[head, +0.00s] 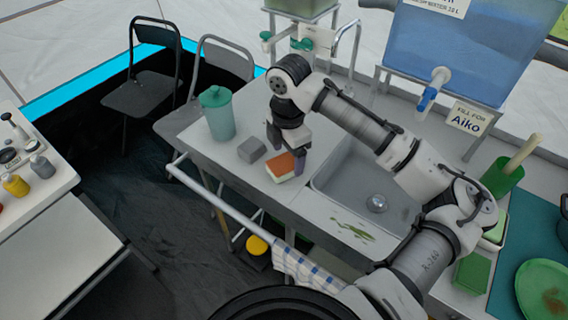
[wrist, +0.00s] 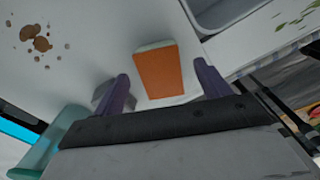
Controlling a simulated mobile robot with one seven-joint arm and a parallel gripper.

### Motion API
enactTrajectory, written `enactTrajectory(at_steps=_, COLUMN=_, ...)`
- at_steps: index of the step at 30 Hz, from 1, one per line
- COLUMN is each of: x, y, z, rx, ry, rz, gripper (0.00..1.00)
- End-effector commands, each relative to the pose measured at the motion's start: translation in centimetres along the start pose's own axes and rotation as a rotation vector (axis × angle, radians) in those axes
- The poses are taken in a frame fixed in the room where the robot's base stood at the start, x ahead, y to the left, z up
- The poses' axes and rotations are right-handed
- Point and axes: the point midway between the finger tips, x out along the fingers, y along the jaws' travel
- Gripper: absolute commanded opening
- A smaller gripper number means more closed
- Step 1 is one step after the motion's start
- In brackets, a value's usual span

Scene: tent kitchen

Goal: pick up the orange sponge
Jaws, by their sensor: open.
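The orange sponge (head: 279,169) lies on the counter just left of the sink in the head view, orange on top with a pale layer below. In the wrist view the sponge (wrist: 159,73) lies ahead between my two purple fingers. My gripper (head: 288,152) points down, open and empty, above and right beside the sponge in the head view. I cannot tell the exact height gap between the fingertips and the sponge.
A grey block (head: 251,150) lies just left of the sponge, close to one finger. A teal pitcher (head: 218,115) stands behind it. The sink (head: 359,184) is to the right. Brown stains (wrist: 36,40) and a green smear (head: 353,230) mark the counter.

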Motion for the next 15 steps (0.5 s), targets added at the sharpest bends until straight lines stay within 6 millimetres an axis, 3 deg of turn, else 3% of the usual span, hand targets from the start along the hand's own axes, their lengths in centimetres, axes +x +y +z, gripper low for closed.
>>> enactTrajectory(at_steps=6, x=2.5, y=0.0, z=0.1, rx=0.001, ry=0.001, rz=-0.001, gripper=0.75)
enactTrajectory(at_steps=14, x=2.9, y=0.0, z=0.1, rx=0.0, ry=0.0, rz=0.0, gripper=0.75)
enactTrajectory(at_steps=15, x=2.9, y=0.0, z=0.1, rx=0.0, ry=0.0, rz=0.0, gripper=0.72)
